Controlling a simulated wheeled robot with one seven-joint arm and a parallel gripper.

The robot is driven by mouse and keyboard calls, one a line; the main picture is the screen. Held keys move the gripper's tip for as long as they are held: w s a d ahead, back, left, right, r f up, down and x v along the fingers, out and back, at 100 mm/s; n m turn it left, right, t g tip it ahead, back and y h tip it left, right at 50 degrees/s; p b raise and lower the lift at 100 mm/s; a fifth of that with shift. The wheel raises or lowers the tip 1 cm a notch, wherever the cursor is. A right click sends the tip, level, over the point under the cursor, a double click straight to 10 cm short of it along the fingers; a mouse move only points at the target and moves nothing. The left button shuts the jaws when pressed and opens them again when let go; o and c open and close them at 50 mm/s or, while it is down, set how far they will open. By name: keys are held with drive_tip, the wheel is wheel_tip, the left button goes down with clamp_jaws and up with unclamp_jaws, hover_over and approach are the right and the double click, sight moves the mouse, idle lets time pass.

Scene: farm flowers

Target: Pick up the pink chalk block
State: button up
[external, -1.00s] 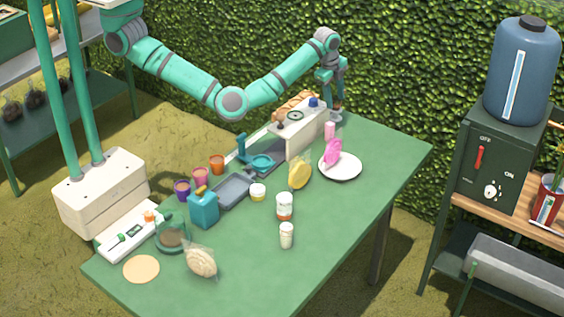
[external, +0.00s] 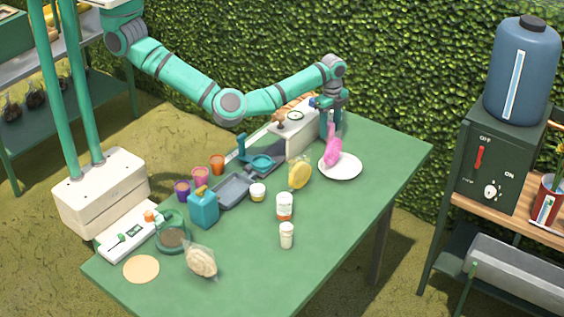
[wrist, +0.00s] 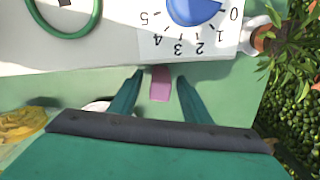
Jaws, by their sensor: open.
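The pink chalk block (wrist: 160,84) shows in the wrist view between my two teal fingertips, standing close to the front of the white appliance. In the external view my fingers largely cover it. My gripper (external: 331,124) is low over the far end of the green table, pointing down, beside the white appliance. In the wrist view my gripper (wrist: 159,80) is open, with a finger on each side of the block and a visible gap around it. I cannot tell whether a finger touches it.
The white appliance (external: 296,137) with a blue knob (wrist: 195,10) stands close behind the block. A white plate (external: 345,171) with a bright pink item (external: 332,154) is just in front. A yellow item (external: 300,174) is nearby. The table's right part (external: 390,160) is clear.

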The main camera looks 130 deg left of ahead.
drive_tip(key=shift+f, duration=1.15)
clamp_jaws()
